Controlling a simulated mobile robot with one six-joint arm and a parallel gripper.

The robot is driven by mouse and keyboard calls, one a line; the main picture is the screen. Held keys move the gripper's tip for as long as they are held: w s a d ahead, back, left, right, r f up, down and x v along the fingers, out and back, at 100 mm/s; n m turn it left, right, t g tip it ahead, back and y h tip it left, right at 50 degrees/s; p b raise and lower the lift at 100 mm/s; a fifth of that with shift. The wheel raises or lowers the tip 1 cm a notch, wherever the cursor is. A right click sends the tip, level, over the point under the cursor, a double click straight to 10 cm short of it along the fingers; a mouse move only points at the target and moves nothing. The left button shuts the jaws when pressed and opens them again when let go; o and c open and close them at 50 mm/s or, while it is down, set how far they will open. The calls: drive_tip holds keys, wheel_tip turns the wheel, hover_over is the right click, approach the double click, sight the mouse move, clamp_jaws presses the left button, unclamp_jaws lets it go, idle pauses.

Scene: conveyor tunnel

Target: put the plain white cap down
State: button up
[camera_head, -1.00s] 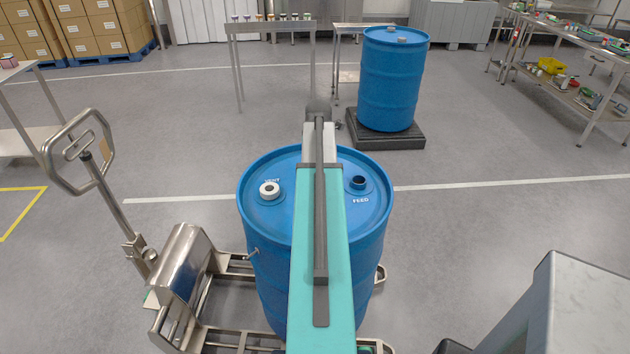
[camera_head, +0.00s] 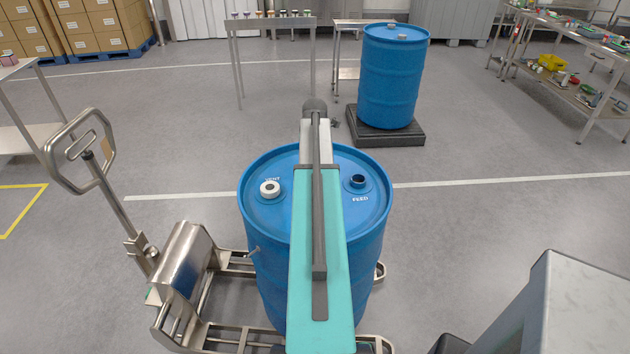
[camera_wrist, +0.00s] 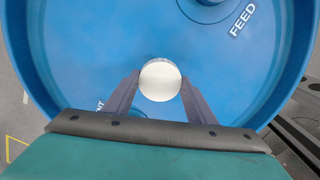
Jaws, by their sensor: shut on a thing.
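The plain white cap (camera_wrist: 160,80) is between the two fingers of my gripper (camera_wrist: 159,84) in the wrist view, its round flat top facing the camera. My gripper is shut on it, over the top of the near blue drum (camera_head: 262,228). I cannot tell whether the cap touches the drum top. In the head view my arm hides the gripper and the cap. The drum top has a white ring fitting (camera_head: 269,188) at the VENT label on the left and a dark blue fitting (camera_head: 357,181) at the FEED label on the right.
A second blue drum (camera_head: 392,80) stands on a black platform (camera_head: 410,138) behind. A back table (camera_head: 270,23) carries several small items. A shelf table (camera_head: 580,95) stands right. Floor between is clear.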

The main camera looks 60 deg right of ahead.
drive_tip(key=shift+f+p, duration=0.45)
drive_tip(key=shift+f, duration=0.8)
drive_tip(key=shift+f, duration=0.1)
drive_tip(key=o, duration=1.3)
drive_tip(key=shift+r+b, duration=1.8)
drive_tip(key=shift+r, duration=4.35)
